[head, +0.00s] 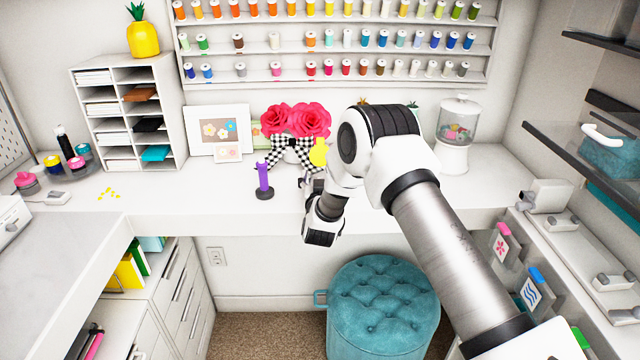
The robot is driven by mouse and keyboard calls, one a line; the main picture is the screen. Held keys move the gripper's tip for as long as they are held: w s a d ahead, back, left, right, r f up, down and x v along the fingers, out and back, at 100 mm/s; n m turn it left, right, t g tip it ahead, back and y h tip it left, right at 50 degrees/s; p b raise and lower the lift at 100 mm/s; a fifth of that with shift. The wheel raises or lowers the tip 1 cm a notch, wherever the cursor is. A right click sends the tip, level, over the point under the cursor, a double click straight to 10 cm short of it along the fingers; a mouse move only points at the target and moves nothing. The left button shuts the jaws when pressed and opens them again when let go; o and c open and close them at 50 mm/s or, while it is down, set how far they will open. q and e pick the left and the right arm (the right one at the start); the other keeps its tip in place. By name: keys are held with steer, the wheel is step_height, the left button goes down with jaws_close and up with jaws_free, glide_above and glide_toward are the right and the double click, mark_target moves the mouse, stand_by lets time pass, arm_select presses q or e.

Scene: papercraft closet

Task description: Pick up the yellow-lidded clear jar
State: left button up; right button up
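A small jar with a yellow lid (53,163) stands at the left end of the white counter, among other small lidded jars. Its clear body is small and hard to make out. My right arm reaches in from the lower right and bends over the counter's middle. My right gripper (310,182) is mostly hidden by its own arm, near the purple item and the flower vase, far to the right of the jar. I cannot tell whether it is open or shut. My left gripper is not in view.
A pink-lidded jar (27,182) and a dark bottle (66,143) stand near the yellow-lidded jar. A purple item on a dark base (264,180) stands mid-counter. A paper sorter (128,118) is behind. A teal stool (383,300) is below. The counter between jars and purple item is mostly clear.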

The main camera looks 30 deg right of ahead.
steer(key=shift+d+f, duration=0.1)
steer(key=shift+f, duration=0.1)
steer(key=c, duration=0.6)
steer(key=shift+r, duration=0.2)
